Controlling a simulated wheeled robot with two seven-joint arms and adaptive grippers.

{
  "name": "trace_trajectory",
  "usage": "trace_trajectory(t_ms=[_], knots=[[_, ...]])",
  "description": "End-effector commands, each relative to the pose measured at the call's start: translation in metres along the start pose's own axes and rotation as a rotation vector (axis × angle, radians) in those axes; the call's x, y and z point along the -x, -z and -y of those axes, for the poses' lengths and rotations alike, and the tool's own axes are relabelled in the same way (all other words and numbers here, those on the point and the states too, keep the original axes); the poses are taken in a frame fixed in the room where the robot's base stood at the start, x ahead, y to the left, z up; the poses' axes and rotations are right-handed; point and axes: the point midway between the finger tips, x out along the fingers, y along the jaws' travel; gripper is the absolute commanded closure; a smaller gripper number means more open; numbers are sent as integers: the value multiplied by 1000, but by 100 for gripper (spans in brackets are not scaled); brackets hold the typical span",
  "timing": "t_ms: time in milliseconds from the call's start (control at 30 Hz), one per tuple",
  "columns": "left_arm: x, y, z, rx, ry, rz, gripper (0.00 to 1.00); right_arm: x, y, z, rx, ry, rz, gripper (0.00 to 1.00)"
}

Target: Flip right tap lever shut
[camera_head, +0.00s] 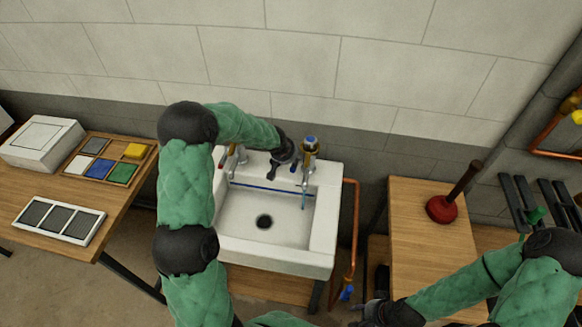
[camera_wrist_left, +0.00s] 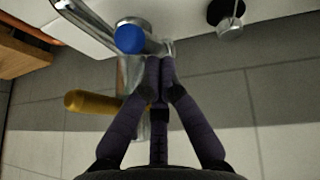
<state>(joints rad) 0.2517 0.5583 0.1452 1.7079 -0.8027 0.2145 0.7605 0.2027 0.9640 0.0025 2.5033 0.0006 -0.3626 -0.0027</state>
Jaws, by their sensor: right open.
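The white sink (camera_head: 325,240) stands against the wall with two chrome taps at its back. The right tap (camera_head: 309,152) has a blue cap, which also shows in the left wrist view (camera_wrist_left: 130,38). A yellow lever (camera_wrist_left: 92,102) sticks out left from this tap there. A thin bluish streak, perhaps water, hangs below its spout. My left gripper (camera_head: 272,172) is between the taps, left of the right one. In the left wrist view its fingertips (camera_wrist_left: 160,62) are together, close beside the tap; contact is unclear. My right gripper (camera_head: 360,309) is open, low in front of the sink's right side.
The left tap (camera_head: 236,156) is close to my left forearm. A copper pipe (camera_head: 354,225) runs down right of the sink. A bench with a red plunger (camera_head: 442,208) is at right. A left table holds a colored-tile tray (camera_head: 136,140) and a grille (camera_head: 61,219).

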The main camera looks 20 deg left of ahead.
Motion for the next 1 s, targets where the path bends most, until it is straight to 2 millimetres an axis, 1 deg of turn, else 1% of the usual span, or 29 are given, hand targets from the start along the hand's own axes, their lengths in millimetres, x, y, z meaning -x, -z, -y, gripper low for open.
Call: trace_trajectory(t_ms=[33,300,700,1000], knots=[[-6,-4,1,-4,-2,-14,100,-14,1,-5,0,0,0,55],[-7,-5,2,-12,-12,-80,100,-44,2,-16,0,0,0,55],[-11,-11,3,-12,-10,-76,100,-81,3,-29,0,0,0,55],[-13,-16,4,-10,-10,-74,100,-98,4,-35,0,0,0,55]])
